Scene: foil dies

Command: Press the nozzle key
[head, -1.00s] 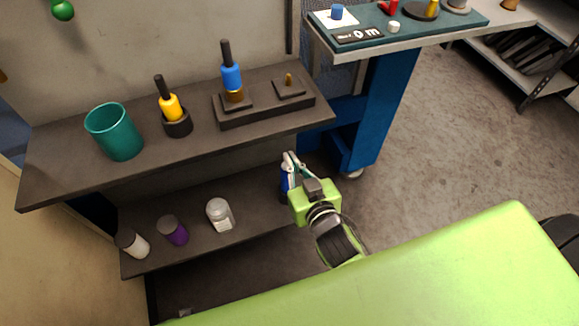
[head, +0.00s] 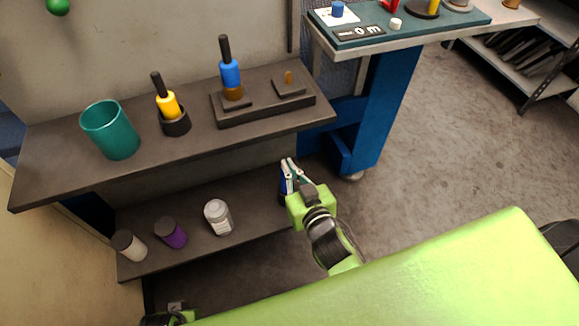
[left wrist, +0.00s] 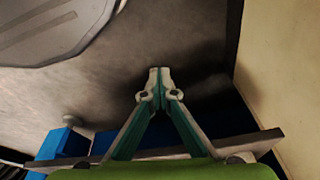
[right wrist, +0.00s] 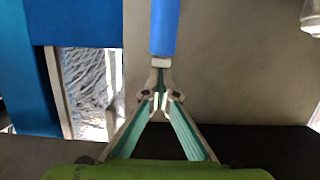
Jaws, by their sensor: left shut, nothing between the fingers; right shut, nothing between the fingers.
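No part is clearly marked as the nozzle key, and I cannot tell which thing it is. My right gripper (head: 288,163) is shut and empty beside the right end of the lower shelf. A blue object (head: 284,184) is partly hidden behind it. In the right wrist view, the shut fingertips (right wrist: 161,66) are in line with a blue upright thing (right wrist: 165,28); I cannot tell whether they touch. My left gripper barely shows at the bottom edge of the head view. In the left wrist view its fingertips (left wrist: 159,76) are shut, with nothing between them.
A teal-topped bench (head: 440,28) stands right. Floor is open at right.

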